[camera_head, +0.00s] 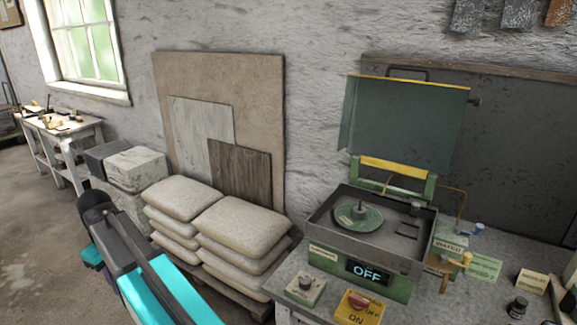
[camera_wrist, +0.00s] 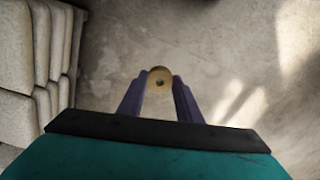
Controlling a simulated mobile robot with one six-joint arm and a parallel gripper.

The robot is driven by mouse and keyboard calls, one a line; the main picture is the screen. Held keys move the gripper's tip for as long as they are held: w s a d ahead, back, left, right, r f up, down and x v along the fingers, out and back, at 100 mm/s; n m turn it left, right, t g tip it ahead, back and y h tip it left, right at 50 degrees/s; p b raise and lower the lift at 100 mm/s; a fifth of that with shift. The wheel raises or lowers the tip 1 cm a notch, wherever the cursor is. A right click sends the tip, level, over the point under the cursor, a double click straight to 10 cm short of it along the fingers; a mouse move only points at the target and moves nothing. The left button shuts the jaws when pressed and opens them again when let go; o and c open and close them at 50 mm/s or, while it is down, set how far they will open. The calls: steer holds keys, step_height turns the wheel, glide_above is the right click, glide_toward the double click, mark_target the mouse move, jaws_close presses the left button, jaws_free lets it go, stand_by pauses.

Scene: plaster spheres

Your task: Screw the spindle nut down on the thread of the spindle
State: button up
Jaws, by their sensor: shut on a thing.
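My gripper (camera_wrist: 160,86) is shut on the spindle nut (camera_wrist: 161,73), a round brass-coloured piece with a dark hole in its middle. In the wrist view it is held at the fingertips, with bare floor behind it. In the head view the spindle (camera_head: 361,207) stands up as a short dark post from the middle of a green disc (camera_head: 345,219), inside the grey tray of the green machine (camera_head: 322,236). No nut is visible on the spindle. My arm is at the lower left of the head view, well away from the machine; the fingers and nut cannot be made out there.
The machine's lid (camera_head: 408,122) is raised, and its display (camera_head: 367,272) reads OFF. A yellow switch box (camera_head: 345,309) and a small dial box (camera_head: 305,289) stand in front. Stacked sacks (camera_head: 243,224) lie between my arm and the bench. A small jar (camera_head: 518,307) stands at right.

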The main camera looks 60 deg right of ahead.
steer(key=s+d+r+m+p, duration=0.2)
steer(key=s+d+r+m, duration=0.15)
steer(key=d, duration=0.85)
steer(key=s+d+r+m+p, duration=0.3)
steer(key=s+d+m, duration=0.15)
steer(key=d, duration=0.75)
steer(key=s+d+r+m+p, duration=0.2)
steer(key=s+d+r+m, duration=0.2)
steer(key=d, duration=0.8)
steer(key=s+d+r+m+p, duration=0.2)
steer(key=s+d+r+m, duration=0.1)
steer(key=s+d, duration=0.5)
steer(key=s+d+r+m+p, duration=0.2)
steer(key=s+d+m, duration=0.3)
steer(key=s+d, duration=0.3)
steer(key=s+d+r+m+p, duration=0.2)
steer(key=s+d, duration=0.6)
steer(key=s, duration=0.5)
steer(key=shift+s+r+m+p, duration=0.2)
steer(key=shift+r+m, duration=0.25)
steer(key=shift+r, duration=0.2)
steer(key=shift+s+r+m+p, duration=0.1)
steer(key=shift+s+r+m, duration=0.05)
steer(key=shift+r+m, duration=0.4)
steer(key=shift+d, duration=0.1)
steer(key=shift+f, duration=0.1)
steer(key=shift+f, duration=0.15)
steer(key=shift+f+b, duration=0.8)
steer(key=shift+f, duration=1.35)
steer(key=shift+f, duration=0.9)
